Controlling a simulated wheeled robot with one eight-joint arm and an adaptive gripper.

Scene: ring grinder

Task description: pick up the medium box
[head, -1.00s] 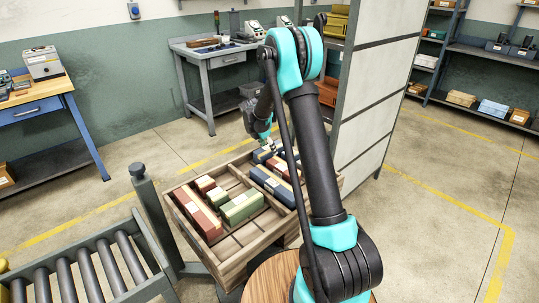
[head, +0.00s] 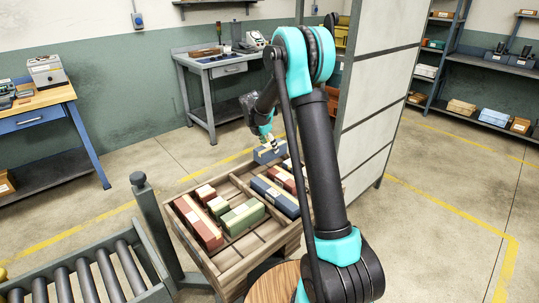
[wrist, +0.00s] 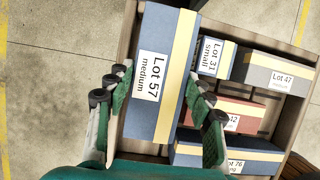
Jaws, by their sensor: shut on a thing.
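The medium box, blue with a yellow stripe and a label reading "Lot 57 medium" (wrist: 158,70), fills the middle of the wrist view. My gripper (wrist: 161,90) is shut on it, with one green finger at each long side. In the head view, the blue box (head: 268,153) hangs under my gripper (head: 267,141) at the far edge of the wooden tray (head: 232,264). The wrist view shows it nearer to me than the boxes in the tray. My arm hides part of the tray's right side.
The tray holds several other boxes: a green one (head: 243,214), a long red one (head: 197,223), a blue one (head: 274,198), and a small "Lot 31" box (wrist: 213,57). A roller conveyor (head: 90,275) stands at left, and a tall panelled rack (head: 380,90) at right.

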